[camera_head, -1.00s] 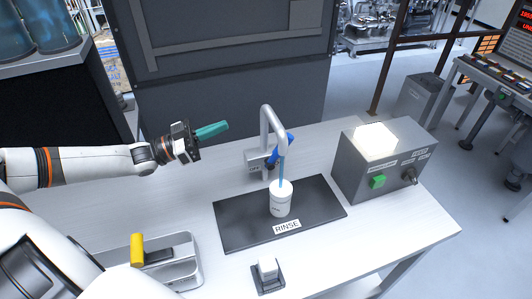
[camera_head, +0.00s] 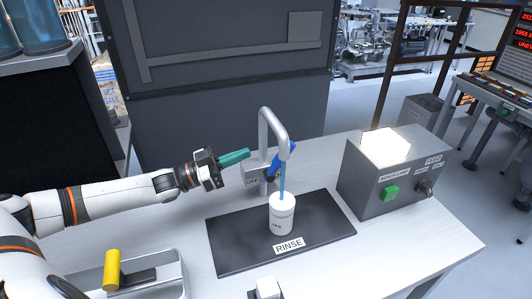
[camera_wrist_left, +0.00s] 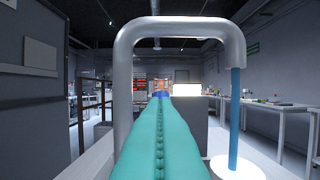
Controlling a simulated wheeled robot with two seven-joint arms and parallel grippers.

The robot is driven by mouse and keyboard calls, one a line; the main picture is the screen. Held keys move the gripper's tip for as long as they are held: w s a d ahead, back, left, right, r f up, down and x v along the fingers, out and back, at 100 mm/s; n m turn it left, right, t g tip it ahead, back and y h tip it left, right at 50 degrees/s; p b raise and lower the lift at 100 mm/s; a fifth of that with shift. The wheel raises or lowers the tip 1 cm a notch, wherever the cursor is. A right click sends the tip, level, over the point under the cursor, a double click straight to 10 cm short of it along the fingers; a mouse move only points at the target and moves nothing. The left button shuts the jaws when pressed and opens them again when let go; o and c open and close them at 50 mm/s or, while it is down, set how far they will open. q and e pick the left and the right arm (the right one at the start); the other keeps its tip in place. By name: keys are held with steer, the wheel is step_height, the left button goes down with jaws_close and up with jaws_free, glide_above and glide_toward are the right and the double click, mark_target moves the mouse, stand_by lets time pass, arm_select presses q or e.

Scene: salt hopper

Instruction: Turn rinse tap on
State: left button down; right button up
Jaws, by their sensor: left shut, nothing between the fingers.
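The rinse tap (camera_head: 264,130) is a grey curved spout standing behind the black RINSE mat (camera_head: 236,257). Its blue lever (camera_head: 282,157) slants up to the right beside the spout. A thin blue stream (camera_head: 282,180) runs from the spout down to a white cup (camera_head: 282,218) on the mat. My left gripper (camera_head: 247,154), with teal fingers, is shut and empty. Its tips point right, just left of the tap; contact is not clear. In the left wrist view the teal fingers (camera_wrist_left: 161,102) point through the spout's arch (camera_wrist_left: 180,28), with a bit of blue just beyond them. My right gripper is not in view.
A grey control box (camera_head: 362,192) with a lit top, green button and knob stands on the right of the white table. A grey tray (camera_head: 170,280) with a yellow handle (camera_head: 112,270) is at the front left. A small white block (camera_head: 267,288) sits at the front edge.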

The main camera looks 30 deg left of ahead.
mark_target(266, 173)
arm_select(q)
steer(key=w+d, duration=0.1)
steer(key=w+d+p, duration=0.1)
steer(key=w, duration=0.1)
steer(key=w+d, duration=0.2)
steer(key=shift+d+f+p, duration=0.1)
steer(key=shift+f+p, duration=0.2)
steer(key=shift+w+d+f, duration=0.2)
steer(key=shift+d+f, duration=0.05)
steer(key=shift+f, duration=0.1)
steer(key=shift+w+d+f+b, duration=0.3)
steer(key=shift+w+d+b, duration=0.05)
steer(key=shift+w+d, duration=0.15)
steer(key=shift+r, duration=0.1)
